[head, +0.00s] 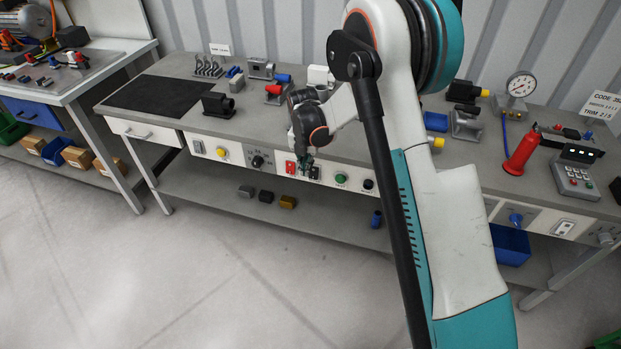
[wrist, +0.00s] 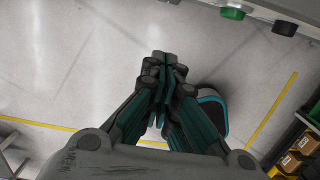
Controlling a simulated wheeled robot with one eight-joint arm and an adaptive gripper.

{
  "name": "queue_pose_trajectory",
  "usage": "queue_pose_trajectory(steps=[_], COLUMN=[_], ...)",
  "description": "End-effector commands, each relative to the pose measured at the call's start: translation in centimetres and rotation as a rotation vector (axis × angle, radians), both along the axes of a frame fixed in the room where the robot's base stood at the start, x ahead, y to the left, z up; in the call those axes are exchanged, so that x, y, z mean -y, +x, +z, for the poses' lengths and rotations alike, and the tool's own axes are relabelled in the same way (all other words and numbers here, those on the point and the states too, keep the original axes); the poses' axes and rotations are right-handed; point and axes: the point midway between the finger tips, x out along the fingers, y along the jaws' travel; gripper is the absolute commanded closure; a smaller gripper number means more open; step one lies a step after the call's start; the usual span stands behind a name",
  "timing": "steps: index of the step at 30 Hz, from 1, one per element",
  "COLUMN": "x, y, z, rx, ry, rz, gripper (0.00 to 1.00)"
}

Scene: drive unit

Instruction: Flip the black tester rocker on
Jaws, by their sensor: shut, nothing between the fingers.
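The black rocker (head: 315,173) sits on the white front panel of the workbench in the head view, between a red rocker (head: 291,167) and a green button (head: 340,179). My gripper (head: 305,168) is at the panel, between the red and black rockers in the picture, and partly covers the black rocker's left side. I cannot tell whether it touches the rocker or which way the rocker is tilted. In the wrist view my gripper (wrist: 165,62) is shut and empty, with bare floor behind its fingertips. The black rocker is not visible there.
The wrist view shows the green button (wrist: 232,13) and a black knob (wrist: 285,28) at the top right. A yellow button (head: 221,153) and a black dial (head: 258,161) are further left on the panel. Several small blocks lie on the lower shelf (head: 215,184).

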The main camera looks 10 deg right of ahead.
Motion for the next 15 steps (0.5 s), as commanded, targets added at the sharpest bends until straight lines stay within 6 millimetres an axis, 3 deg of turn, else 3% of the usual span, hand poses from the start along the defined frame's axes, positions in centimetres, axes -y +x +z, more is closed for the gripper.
queue_pose_trajectory(steps=[15], x=[-0.06], y=[0.16], z=[-0.86], rx=[-0.006], ry=[-0.003], rz=[0.026], gripper=[1.0])
